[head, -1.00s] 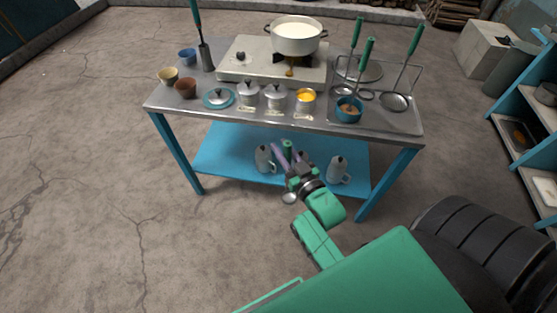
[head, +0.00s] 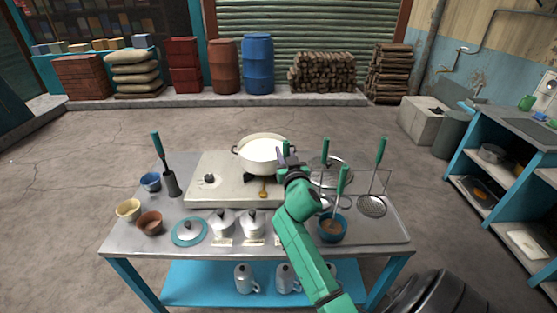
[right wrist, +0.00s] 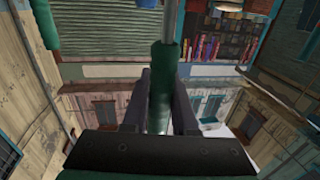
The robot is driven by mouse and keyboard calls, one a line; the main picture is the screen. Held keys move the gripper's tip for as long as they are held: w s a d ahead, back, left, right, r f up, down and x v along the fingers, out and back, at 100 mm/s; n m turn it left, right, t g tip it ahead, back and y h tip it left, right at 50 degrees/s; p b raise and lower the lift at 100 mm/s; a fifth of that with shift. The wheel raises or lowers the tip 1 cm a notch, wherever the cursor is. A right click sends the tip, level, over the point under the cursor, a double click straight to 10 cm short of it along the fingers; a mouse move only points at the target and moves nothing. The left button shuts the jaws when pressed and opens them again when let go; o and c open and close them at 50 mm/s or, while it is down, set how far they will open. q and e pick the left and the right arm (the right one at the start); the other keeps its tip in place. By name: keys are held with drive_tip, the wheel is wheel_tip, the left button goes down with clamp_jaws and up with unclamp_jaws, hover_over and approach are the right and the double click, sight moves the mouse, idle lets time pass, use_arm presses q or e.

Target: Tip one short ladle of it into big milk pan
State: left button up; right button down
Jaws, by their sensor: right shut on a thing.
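The big milk pan (head: 262,153), pale with two side handles and white milk inside, sits on the stove at the back of the table. My right gripper (head: 284,162) is at the pan's right side, shut on the green handle of the short ladle (head: 287,146). The right wrist view shows the green handle (right wrist: 160,85) between the two fingers (right wrist: 160,105), with a grey shaft running up out of the picture. The ladle's bowl cannot be made out in either view now. My left gripper is not in view.
A teal bowl (head: 331,229) with brown contents stands right of my arm. A strainer (head: 372,206) lies on the right tray.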

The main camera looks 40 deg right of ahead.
use_arm(q)
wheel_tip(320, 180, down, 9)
drive_tip(key=b, duration=0.8)
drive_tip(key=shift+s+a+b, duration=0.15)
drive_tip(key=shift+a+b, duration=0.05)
drive_tip(key=shift+b, duration=0.15)
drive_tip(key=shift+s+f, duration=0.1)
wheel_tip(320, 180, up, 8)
drive_tip(key=p, duration=0.7)
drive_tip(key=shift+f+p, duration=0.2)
drive_tip(key=shift+p, duration=0.1)
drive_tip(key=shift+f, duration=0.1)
